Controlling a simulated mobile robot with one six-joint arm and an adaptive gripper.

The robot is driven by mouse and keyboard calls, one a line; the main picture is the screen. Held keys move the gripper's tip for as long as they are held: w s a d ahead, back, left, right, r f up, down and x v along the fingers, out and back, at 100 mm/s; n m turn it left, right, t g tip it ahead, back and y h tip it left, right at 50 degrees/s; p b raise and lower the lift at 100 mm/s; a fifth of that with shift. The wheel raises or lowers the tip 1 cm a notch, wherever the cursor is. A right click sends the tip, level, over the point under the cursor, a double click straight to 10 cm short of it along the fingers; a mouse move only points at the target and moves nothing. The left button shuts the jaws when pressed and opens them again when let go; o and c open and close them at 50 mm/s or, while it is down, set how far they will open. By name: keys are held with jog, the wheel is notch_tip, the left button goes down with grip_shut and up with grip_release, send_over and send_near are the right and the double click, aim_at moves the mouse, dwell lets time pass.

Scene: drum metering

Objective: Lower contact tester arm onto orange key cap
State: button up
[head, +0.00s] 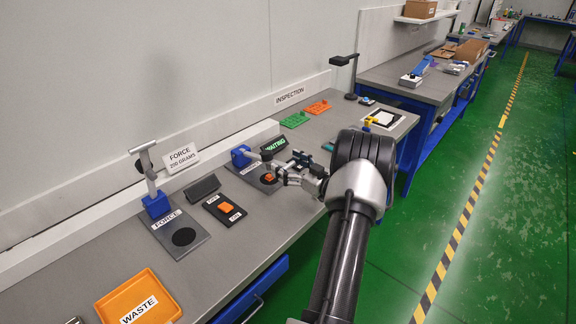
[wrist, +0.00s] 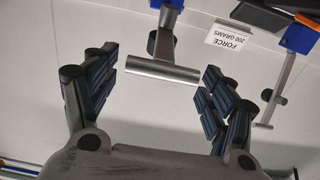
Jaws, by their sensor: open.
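The contact tester has a blue block (head: 241,156) and a grey arm that reaches toward my gripper in the head view. An orange key cap (head: 269,178) sits on the dark plate just below the arm's end, beside my gripper (head: 290,172). In the wrist view the arm ends in a grey cylindrical crossbar (wrist: 162,71). The crossbar lies between the spread fingers of my gripper (wrist: 155,92), with gaps visible at both sides. My gripper is open. The key cap under the arm does not show in the wrist view, and contact between arm and cap cannot be told.
A force tester (head: 157,203) with a raised arm stands to the left. Another orange cap (head: 226,208) lies on a black plate between the testers. A WAITING display (head: 273,146) stands behind the gripper. An orange waste tray (head: 140,296) is at the front left.

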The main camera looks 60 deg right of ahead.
jog(key=v, duration=1.2)
